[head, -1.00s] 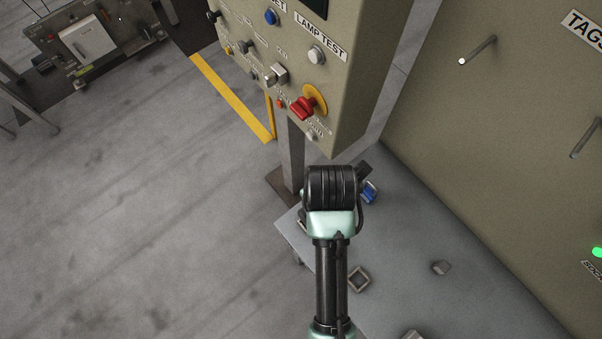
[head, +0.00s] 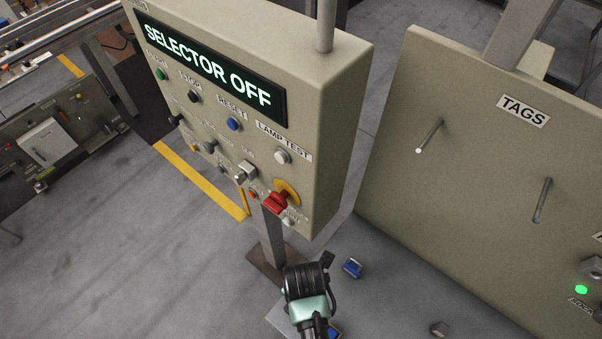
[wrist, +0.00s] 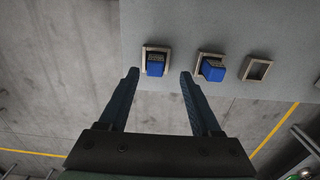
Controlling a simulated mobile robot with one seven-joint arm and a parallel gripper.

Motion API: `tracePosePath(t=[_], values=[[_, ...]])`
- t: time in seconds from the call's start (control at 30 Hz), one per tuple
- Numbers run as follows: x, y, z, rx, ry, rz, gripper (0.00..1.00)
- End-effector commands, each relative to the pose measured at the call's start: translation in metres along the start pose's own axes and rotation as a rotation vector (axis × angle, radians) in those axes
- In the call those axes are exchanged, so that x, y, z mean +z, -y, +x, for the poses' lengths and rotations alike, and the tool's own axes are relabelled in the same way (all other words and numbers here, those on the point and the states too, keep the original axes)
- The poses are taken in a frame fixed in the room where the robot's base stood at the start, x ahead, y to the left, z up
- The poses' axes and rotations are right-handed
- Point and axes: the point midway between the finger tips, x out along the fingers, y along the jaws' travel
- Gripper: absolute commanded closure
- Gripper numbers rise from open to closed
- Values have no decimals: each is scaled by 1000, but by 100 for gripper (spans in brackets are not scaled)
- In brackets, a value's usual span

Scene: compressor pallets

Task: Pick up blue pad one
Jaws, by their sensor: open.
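Two blue pads show in the wrist view, each in a square metal frame on a grey tabletop: a left one (wrist: 156,67) and a right one (wrist: 213,70). I cannot tell which is pad one. My gripper (wrist: 159,76) is open and empty, with its fingertips on either side of the left pad in the picture, apart from it. In the head view one blue pad (head: 352,267) lies just right of my wrist. Another blue patch (head: 334,332) is mostly hidden by my arm. My fingers are largely hidden there.
An empty square frame (wrist: 257,68) sits right of the pads. A control box (head: 240,120) reading SELECTOR OFF stands beyond my wrist. A TAGS panel (head: 470,180) with pegs rises at the right.

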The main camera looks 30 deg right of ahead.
Motion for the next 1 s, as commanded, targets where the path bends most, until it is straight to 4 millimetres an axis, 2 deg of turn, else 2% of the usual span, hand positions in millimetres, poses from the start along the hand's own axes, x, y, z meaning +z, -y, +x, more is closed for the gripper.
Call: tracePosePath(t=[0.33, 0.67, 0.77, 1.0], values=[[-1, -5, 38, -2, -1, 0, 35], [-1, -5, 43, 0, 0, 0, 35], [-1, -5, 43, 0, 0, 0, 49], [-1, -5, 43, 0, 0, 0, 93]])
